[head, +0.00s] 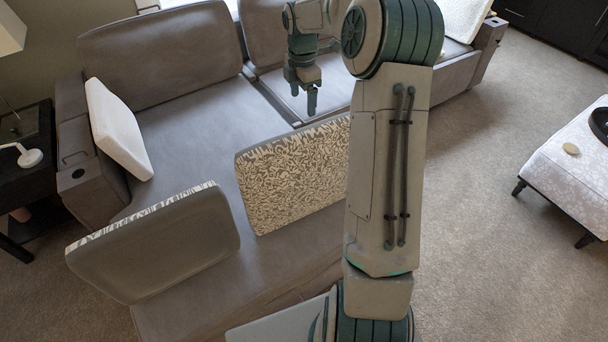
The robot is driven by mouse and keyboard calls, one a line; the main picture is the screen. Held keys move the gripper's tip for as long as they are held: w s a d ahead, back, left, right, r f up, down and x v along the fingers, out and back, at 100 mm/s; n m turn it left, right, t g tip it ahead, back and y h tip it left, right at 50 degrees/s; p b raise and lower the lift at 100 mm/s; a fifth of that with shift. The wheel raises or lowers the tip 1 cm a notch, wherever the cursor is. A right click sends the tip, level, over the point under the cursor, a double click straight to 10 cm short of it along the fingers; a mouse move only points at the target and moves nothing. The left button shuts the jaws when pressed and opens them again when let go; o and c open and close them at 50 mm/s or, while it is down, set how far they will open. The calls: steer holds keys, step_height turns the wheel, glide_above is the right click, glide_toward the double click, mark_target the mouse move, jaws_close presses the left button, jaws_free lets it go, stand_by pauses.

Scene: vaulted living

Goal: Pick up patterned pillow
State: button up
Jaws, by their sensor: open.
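A patterned pillow (292,178) with a cream and brown leafy print stands tilted on the grey sofa in the middle of the head view. Its right edge is hidden behind my arm. A second pillow (160,250) leans at the lower left, showing a plain grey face and a patterned top edge. My gripper (306,106) points down above the sofa seat, beyond the patterned pillow and apart from it in the picture. Its fingers are open with nothing between them.
The grey sofa (190,88) fills the left and middle. A white pillow (118,128) leans at its left arm. A dark side table (35,165) stands at the left. A white patterned ottoman (560,160) stands at the right, with open carpet (490,250) before it.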

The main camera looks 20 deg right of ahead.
mark_target(304, 130)
steer(key=f+p, duration=0.1)
steer(key=f, duration=1.3)
steer(key=shift+d, duration=0.2)
steer(key=c, duration=1.7)
steer(key=shift+w, duration=0.1)
jaws_close()
steer(key=shift+r, duration=0.1)
